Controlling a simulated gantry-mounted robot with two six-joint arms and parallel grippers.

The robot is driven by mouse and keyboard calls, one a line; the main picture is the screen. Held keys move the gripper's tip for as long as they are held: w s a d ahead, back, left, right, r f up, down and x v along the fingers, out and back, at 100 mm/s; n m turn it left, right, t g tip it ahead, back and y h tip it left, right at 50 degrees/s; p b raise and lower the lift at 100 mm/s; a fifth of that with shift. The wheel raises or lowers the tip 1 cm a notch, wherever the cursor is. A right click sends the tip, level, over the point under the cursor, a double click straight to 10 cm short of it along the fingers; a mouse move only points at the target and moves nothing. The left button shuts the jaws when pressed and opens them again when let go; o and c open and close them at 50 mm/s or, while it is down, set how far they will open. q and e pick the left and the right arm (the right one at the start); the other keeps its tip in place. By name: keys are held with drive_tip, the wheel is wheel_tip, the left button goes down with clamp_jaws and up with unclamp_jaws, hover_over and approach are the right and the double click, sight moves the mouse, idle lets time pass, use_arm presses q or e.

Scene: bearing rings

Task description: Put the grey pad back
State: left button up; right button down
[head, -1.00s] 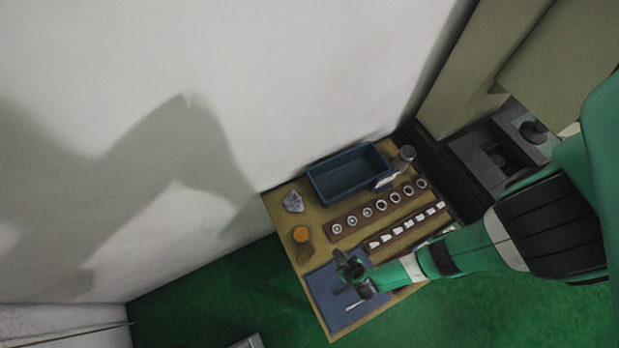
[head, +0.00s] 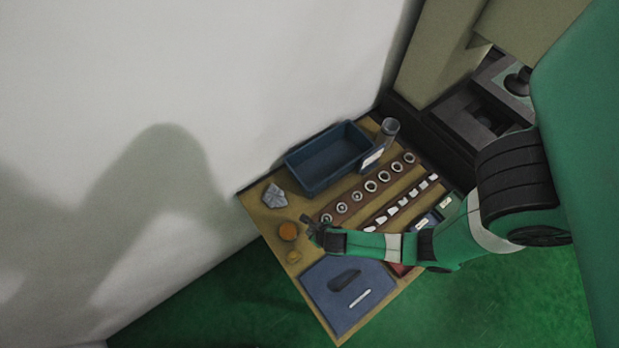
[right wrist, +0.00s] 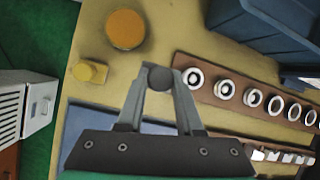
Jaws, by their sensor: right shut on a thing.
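The grey pad (right wrist: 160,78) is a small dark round piece between the fingertips of my right gripper (right wrist: 160,80) in the right wrist view. The gripper is shut on it. In the head view my right gripper (head: 309,226) is above the board, just right of an orange round thing (head: 288,231) and close to the left end of the ring rack. The pad is too small to make out there. In the wrist view the orange disc (right wrist: 125,29) lies beyond the fingertips, up and left, apart from the pad. My left gripper is out of view.
A brown rack (right wrist: 235,103) holds several metal rings. A small yellow piece (right wrist: 90,72) lies beside the orange disc. A blue mat (head: 325,305) bears a white stick (head: 360,298).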

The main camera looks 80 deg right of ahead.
sight(310, 228)
drive_tip(key=x, duration=0.2)
drive_tip(key=shift+w+d+f+b, duration=0.2)
drive_tip(key=shift+d+b, duration=0.05)
drive_tip(key=shift+b, duration=0.05)
drive_tip(key=shift+w+d+f, duration=0.2)
drive_tip(key=shift+w+d, duration=0.05)
drive_tip(key=shift+w, duration=0.1)
wheel_tip(310, 228, down, 3)
drive_tip(key=shift+w+d+f+b, duration=0.1)
drive_tip(key=shift+w+d+b, duration=0.1)
drive_tip(key=shift+b, duration=0.8)
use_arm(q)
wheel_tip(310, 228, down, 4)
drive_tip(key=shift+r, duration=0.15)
use_arm(e)
drive_tip(key=shift+f, duration=0.2)
drive_tip(key=shift+f, duration=0.2)
drive_tip(key=c, duration=0.6)
unclamp_jaws()
drive_tip(key=shift+o, duration=0.2)
drive_tip(key=shift+s, duration=0.1)
drive_tip(key=shift+r, duration=0.1)
